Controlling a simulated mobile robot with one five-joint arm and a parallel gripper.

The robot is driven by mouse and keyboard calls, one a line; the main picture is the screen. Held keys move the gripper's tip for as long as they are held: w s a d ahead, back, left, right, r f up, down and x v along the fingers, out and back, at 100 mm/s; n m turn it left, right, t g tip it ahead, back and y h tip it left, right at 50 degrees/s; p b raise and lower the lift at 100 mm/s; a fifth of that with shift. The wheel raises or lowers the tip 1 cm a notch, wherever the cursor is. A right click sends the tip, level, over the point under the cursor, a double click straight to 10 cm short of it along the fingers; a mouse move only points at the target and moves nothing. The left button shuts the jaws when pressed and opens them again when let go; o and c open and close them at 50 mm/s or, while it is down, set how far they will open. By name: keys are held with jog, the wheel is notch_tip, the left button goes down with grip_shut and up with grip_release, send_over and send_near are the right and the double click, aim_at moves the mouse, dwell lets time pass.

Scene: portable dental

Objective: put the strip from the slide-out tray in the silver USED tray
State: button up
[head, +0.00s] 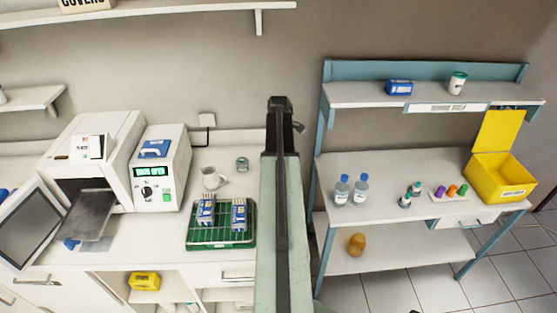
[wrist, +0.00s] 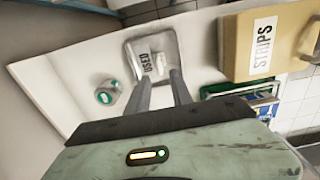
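The silver USED tray (wrist: 133,48) lies below my gripper in the wrist view, with a white USED label inside it. A small white piece (wrist: 160,62), possibly the strip, shows beside the label, just beyond my fingertips; it seems to lie in the tray. My gripper (wrist: 160,79) is open, its two dark fingers apart over the near part of the tray. In the head view the slide-out tray (head: 92,212) sticks out of the white machine at left, and no strip is discernible on it.
A beige STRIPS box (wrist: 236,42) stands right of the USED tray, with a green rack (wrist: 212,90) nearby. A round green-topped item (wrist: 107,92) sits to its left. A blue shelf unit (head: 322,150) is at right.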

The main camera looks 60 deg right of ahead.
notch_tip(320, 180, up, 3)
jog(key=shift+r+p, duration=0.2)
jog(key=shift+p, duration=0.65)
jog(key=w+a+m, duration=0.1)
jog(key=w+a, duration=0.4)
jog(key=a, duration=0.4)
jog(key=w+a+m, duration=0.1)
jog(key=w+a, duration=0.4)
jog(key=a, duration=0.5)
jog(key=w+a+m, duration=0.1)
jog(key=w+a, duration=0.5)
jog(key=a, duration=0.4)
jog(key=shift+a+f, duration=0.1)
jog(key=shift+a, duration=0.15)
jog(key=a+m, duration=0.4)
jog(key=a, duration=2.5)
jog(key=shift+s+a, duration=0.2)
jog(key=shift+c, duration=0.4)
